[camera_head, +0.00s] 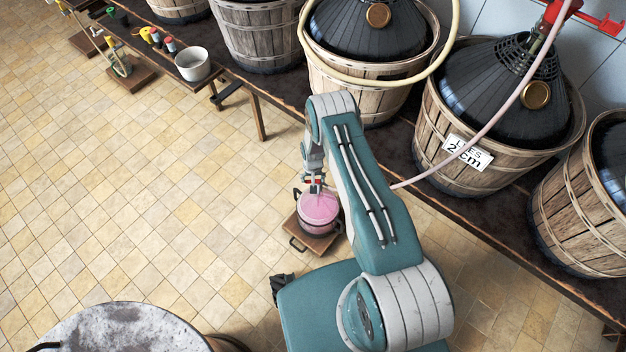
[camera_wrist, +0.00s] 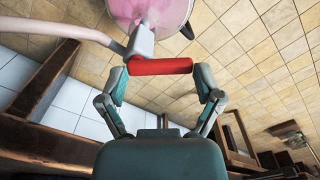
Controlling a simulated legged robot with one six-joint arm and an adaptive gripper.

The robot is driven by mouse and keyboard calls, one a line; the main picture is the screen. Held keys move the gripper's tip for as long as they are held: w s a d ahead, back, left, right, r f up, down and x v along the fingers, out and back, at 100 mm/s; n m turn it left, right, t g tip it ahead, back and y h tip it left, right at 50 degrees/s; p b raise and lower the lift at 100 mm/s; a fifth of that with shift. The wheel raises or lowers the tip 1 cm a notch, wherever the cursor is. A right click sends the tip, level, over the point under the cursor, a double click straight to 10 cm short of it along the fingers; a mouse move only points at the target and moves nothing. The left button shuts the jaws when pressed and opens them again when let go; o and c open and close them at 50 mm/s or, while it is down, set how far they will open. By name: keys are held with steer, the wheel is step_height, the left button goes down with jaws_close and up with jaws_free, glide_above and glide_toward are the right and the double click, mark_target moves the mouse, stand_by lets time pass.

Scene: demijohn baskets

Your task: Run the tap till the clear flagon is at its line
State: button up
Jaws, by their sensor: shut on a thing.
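My gripper (camera_head: 314,184) is shut on the red grip (camera_wrist: 161,66) of a grey tap (camera_wrist: 141,42), and its two fingers press on the ends of the grip. A pale pink hose (camera_wrist: 62,26) joins the tap. Just beyond the tap is a round vessel, seemingly the clear flagon (camera_head: 320,209), with pink content. It stands on a small wooden board (camera_head: 317,241) on the floor and shows dark side handles. Its pink top also shows in the wrist view (camera_wrist: 118,10). I cannot make out a line on it or whether liquid is running.
Several basketed dark demijohns (camera_head: 497,84) stand on a long dark bench (camera_head: 478,220) along the wall; one basket carries a label (camera_head: 467,152). A white pot (camera_head: 193,64) is at the bench's left. A grey-topped barrel (camera_head: 125,330) is front left. The tiled floor at left is clear.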

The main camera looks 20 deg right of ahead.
steer(key=m, duration=0.4)
steer(key=shift+w+d+f+m, duration=0.1)
steer(key=shift+w+d+m, duration=0.05)
steer(key=shift+w+m, duration=0.15)
steer(key=shift+w+d+m, duration=0.1)
steer(key=shift+m, duration=0.85)
steer(key=shift+w+d+m, duration=0.1)
steer(key=shift+m, duration=0.85)
steer(key=o, duration=0.9)
steer(key=shift+f, duration=0.1)
steer(key=shift+w, duration=0.1)
step_height(320, 180, up, 12)
